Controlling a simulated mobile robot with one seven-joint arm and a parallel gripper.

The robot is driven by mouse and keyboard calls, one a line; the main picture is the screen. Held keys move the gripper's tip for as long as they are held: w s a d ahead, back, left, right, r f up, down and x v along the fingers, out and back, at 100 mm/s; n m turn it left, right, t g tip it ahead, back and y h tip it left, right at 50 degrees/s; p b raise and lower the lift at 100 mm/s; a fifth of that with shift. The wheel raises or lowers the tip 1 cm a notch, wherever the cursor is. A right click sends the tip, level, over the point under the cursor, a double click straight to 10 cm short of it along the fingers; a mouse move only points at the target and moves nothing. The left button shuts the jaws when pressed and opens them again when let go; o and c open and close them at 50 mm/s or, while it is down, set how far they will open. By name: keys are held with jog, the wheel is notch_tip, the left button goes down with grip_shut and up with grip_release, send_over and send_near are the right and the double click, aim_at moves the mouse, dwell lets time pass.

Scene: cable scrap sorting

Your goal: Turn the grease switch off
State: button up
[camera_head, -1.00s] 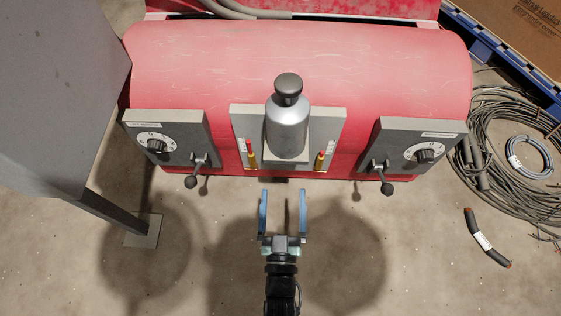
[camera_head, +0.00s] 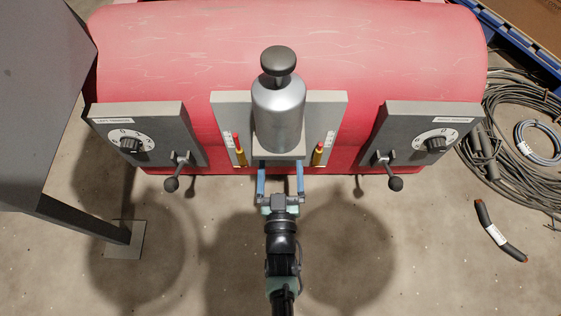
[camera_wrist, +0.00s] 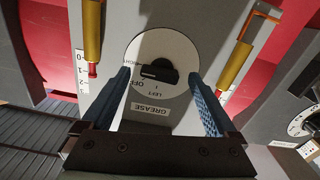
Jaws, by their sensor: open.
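The grease switch (camera_wrist: 160,71) is a black knob on a round white dial (camera_wrist: 177,44) in the wrist view. A GREASE label (camera_wrist: 152,107) and the words OFF and LEFT show near it, upside down or tilted. The knob's narrow end points to the picture's left, near OFF and another partly covered word; I cannot tell which it is set to. My gripper (camera_wrist: 160,80) is open, its blue fingers on either side of the knob; contact is unclear. In the head view my gripper (camera_head: 280,170) reaches under the silver canister (camera_head: 278,112), and the switch is hidden there.
Two brass gauges with red tips, left (camera_head: 239,150) and right (camera_head: 319,152), flank the canister. Grey panels with dials and ball-ended levers stand at left (camera_head: 172,184) and right (camera_head: 395,183). A red machine body (camera_head: 280,35) lies behind.

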jog(key=shift+w, duration=0.65)
jog(key=c, duration=1.4)
